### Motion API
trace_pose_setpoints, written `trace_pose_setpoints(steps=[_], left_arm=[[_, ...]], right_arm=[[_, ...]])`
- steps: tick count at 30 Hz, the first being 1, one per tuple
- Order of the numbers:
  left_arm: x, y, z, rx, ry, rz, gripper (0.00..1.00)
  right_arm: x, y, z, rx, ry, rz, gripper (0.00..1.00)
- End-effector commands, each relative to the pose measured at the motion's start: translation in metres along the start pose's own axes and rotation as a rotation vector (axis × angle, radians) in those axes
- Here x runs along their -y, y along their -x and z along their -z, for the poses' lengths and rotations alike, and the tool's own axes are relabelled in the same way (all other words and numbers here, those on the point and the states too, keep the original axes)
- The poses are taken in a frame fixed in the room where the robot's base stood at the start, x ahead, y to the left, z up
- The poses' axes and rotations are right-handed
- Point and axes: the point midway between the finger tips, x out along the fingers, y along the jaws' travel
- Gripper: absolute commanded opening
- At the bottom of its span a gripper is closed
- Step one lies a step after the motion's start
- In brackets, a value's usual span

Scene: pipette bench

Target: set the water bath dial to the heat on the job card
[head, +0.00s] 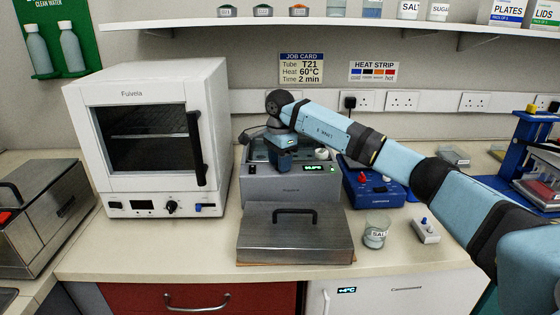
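The job card (301,69) on the back wall reads Tube T21, Heat 60°C, Time 2 min. The grey water bath (262,190) stands at the middle of the bench, with a small green-lit display (319,168) on its front; its digits are too small to read surely. I cannot clearly make out its dial. My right gripper (283,160) points down over the left-middle part of the bath, by its top front edge. Its fingertips are not clear, so I cannot tell if it is open or touching anything. My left gripper is not in view.
A steel lid with a black handle (295,230) lies in front of the bath. A white oven (150,140) stands left. A blue device (372,190), a salt beaker (376,233) and a small white switch box (426,231) are to the right. A shelf (330,22) runs above.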

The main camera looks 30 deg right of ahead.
Motion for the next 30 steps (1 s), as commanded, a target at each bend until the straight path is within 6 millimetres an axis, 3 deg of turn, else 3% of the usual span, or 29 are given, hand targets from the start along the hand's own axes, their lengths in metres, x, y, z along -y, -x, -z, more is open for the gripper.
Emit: trace_pose_setpoints(steps=[3,7,8,20,30], left_arm=[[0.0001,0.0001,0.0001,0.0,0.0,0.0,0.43],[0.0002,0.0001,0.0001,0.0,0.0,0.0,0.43],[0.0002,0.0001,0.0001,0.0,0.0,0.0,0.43],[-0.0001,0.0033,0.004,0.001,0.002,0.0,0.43],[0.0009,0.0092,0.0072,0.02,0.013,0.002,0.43]], right_arm=[[0.0001,0.0002,-0.0001,0.0,0.0,0.0,0.37],[0.0001,0.0002,0.0,0.0,0.0,0.0,0.07],[0.0001,0.0003,0.0,0.0,0.0,0.0,0.05],[0.0,0.0019,0.0003,-0.001,-0.068,-0.001,0.05],[0.0001,0.0035,0.0005,0.0,-0.327,0.0,0.05]])
